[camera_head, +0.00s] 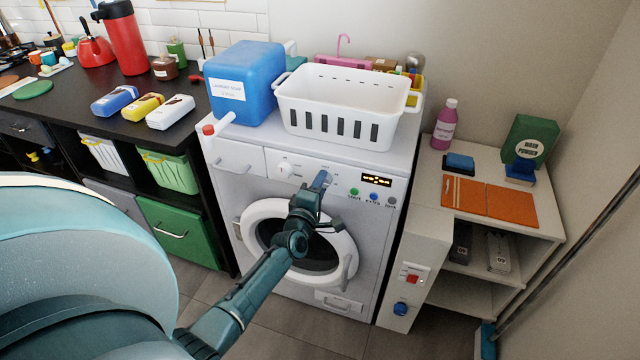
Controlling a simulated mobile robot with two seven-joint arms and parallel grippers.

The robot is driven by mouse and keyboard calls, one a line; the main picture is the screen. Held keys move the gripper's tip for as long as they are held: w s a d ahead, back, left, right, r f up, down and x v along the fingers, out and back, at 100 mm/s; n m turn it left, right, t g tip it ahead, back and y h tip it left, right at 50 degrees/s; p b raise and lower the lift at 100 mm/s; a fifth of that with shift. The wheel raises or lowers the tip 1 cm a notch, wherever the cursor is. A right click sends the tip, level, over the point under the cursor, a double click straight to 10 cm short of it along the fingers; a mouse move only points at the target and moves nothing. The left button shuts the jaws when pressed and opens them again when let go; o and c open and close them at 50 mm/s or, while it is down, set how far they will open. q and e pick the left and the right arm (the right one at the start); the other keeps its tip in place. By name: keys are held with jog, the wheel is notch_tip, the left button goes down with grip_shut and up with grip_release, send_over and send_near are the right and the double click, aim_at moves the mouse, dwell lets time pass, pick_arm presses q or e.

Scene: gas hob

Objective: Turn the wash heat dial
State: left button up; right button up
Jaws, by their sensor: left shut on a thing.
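The washing machine (232,198) stands in the middle, its control panel facing me. A blue dial (320,180) sits on the panel, left of the lit display (376,180). I take it to be the wash heat dial; its label is too small to read. My left gripper (318,188) is at this dial, shut on it, and hides its lower part. A white round dial (284,169) sits further left on the panel, clear of the gripper. My right gripper is not in view.
A white basket (345,84) and a blue detergent container (243,80) stand on the machine. The round door (262,213) is below my gripper. Green, blue and grey buttons (373,196) lie right of the dial. A shelf unit (487,165) stands to the right.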

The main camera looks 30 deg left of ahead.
pick_arm(q)
jog(key=shift+m+p, duration=1.8)
jog(key=shift+m, duration=6.9)
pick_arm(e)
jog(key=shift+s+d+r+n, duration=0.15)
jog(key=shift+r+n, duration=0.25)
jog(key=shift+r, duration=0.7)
pick_arm(q)
jog(key=o, duration=1)
